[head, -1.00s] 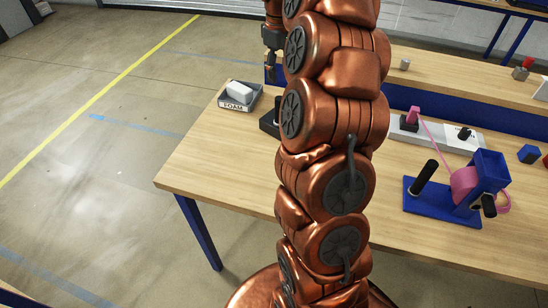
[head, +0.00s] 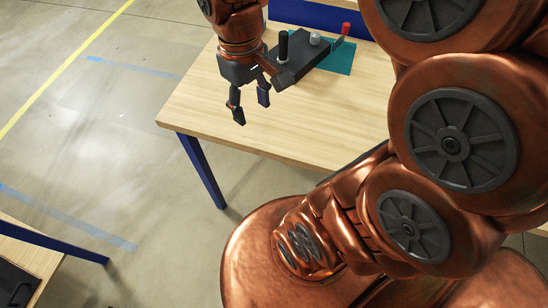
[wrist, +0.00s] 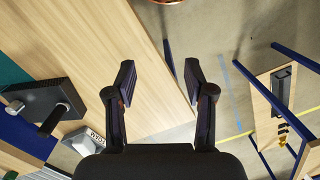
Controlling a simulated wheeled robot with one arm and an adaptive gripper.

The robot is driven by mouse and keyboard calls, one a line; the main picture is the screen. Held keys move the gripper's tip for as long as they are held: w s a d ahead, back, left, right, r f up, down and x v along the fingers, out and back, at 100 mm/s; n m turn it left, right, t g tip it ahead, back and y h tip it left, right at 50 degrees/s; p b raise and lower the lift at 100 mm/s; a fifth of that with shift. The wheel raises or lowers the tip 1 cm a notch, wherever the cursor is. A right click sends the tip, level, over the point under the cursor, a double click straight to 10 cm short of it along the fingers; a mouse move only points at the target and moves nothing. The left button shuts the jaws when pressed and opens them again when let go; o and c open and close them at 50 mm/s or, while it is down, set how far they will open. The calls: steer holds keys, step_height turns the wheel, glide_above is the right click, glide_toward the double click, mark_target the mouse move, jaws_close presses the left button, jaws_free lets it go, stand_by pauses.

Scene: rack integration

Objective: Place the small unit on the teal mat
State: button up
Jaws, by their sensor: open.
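A dark box-shaped unit (head: 305,60) with an upright black handle and a metal knob stands at the teal mat (head: 340,62) on the wooden table. Mat shows beyond and to the right of it; how much of the unit rests on the mat is hidden. The unit (wrist: 38,97) is also at the left in the wrist view, with the mat (wrist: 10,72) beside it. My gripper (head: 252,108) is open, pointing down over the table's left part, apart from the unit. In the wrist view nothing is between its fingers (wrist: 160,78).
A red piece (head: 346,28) stands behind the mat. A second table (wrist: 268,120) bears another dark item (wrist: 283,88) with a handle. The front table area (head: 290,125) is clear.

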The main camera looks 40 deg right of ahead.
steer(key=s+a+f+m, duration=0.1)
steer(key=s+f, duration=0.3)
steer(key=s, duration=0.6)
steer(key=shift+s+a+f+m+g, duration=0.3)
steer(key=shift+s+a, duration=0.1)
steer(key=shift+a, duration=0.4)
